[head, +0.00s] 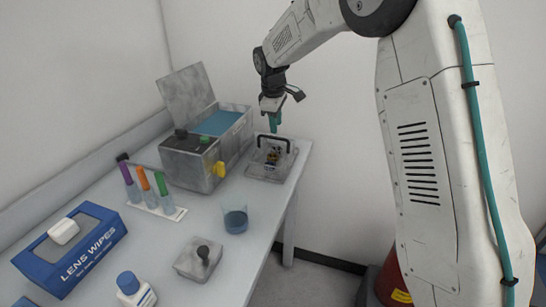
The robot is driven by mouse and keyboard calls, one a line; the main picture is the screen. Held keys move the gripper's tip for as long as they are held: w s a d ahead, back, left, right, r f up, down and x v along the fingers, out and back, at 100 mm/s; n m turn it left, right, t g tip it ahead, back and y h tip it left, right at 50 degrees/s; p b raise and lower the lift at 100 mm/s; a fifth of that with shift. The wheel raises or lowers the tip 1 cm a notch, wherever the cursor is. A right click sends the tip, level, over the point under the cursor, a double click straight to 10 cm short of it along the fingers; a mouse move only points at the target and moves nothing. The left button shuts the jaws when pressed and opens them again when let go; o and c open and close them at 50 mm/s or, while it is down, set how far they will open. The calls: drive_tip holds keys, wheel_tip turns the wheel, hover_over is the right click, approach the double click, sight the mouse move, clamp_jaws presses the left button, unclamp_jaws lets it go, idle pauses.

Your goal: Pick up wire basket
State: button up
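The wire basket appears to be the low grey tray-like thing (258,170) with a black arched handle, at the far right end of the bench. A small dark and yellow item (273,156) shows inside it. My gripper (274,124) points down with teal fingers, just above or behind the black handle. The fingers look close to the handle's top bar, but I cannot tell whether they touch it. The gap between the fingers is too small to make out.
A grey tank with an open lid and blue inside (222,122) stands left of the basket. Tubes in a white rack (168,210), a beaker (236,221), a knobbed grey block (196,262), a white bottle (133,290) and a blue lens wipes box (85,262) stand nearer. A red container (395,285) is on the floor.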

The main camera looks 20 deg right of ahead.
sight(275, 138)
drive_tip(key=f, duration=0.7)
drive_tip(key=shift+w+d, duration=0.1)
drive_tip(key=shift+w, duration=0.3)
drive_tip(key=shift+r, duration=0.1)
clamp_jaws()
